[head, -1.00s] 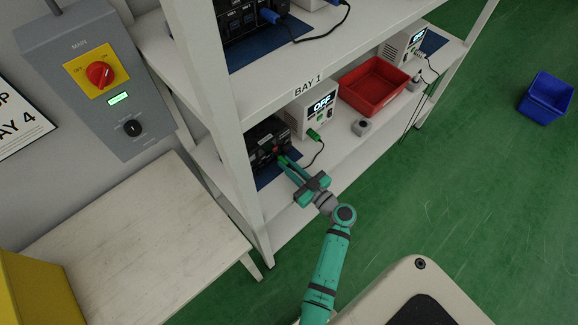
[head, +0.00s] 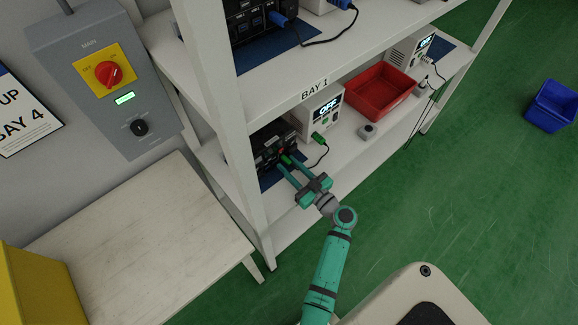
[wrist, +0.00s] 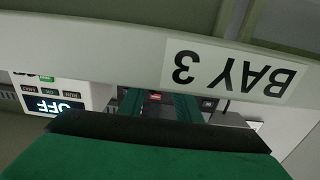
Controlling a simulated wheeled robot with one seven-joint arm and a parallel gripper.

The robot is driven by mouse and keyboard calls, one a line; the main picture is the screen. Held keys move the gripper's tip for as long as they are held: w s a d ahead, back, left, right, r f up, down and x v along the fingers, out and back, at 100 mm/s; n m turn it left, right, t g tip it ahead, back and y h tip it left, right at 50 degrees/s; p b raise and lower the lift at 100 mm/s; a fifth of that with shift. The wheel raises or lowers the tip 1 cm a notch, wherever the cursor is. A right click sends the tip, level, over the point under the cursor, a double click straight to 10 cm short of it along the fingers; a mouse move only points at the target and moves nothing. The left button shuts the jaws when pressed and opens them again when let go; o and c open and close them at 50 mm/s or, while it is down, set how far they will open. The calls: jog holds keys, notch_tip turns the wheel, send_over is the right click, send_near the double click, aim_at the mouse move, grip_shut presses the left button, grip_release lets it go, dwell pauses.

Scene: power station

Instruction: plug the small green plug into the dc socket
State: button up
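A small green plug (head: 286,159) is at the front of the black box (head: 262,150) on the lower shelf, near my fingertips. I cannot tell how far in it sits, and the dc socket is not distinguishable. My gripper (head: 284,163) has its two teal fingers spread apart, reaching toward the box front. In the wrist view, the fingers (wrist: 160,103) are apart, with a red mark on the dark box between them. A thin dark cable runs from near the plug to a green connector (head: 319,138) on the white supply (head: 318,112), whose display reads OFF.
A shelf post (head: 240,175) stands just left of the black box, and the upper shelf edge (head: 350,77) overhangs it. A red tray (head: 381,92) and a small grey object (head: 367,131) lie to the right. A table (head: 140,225) stands at left.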

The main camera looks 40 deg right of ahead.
jog(key=shift+s, duration=0.15)
jog(key=s, duration=1)
jog(key=shift+s+d, duration=0.25)
jog(key=shift+d, duration=0.2)
jog(key=shift+s, duration=0.1)
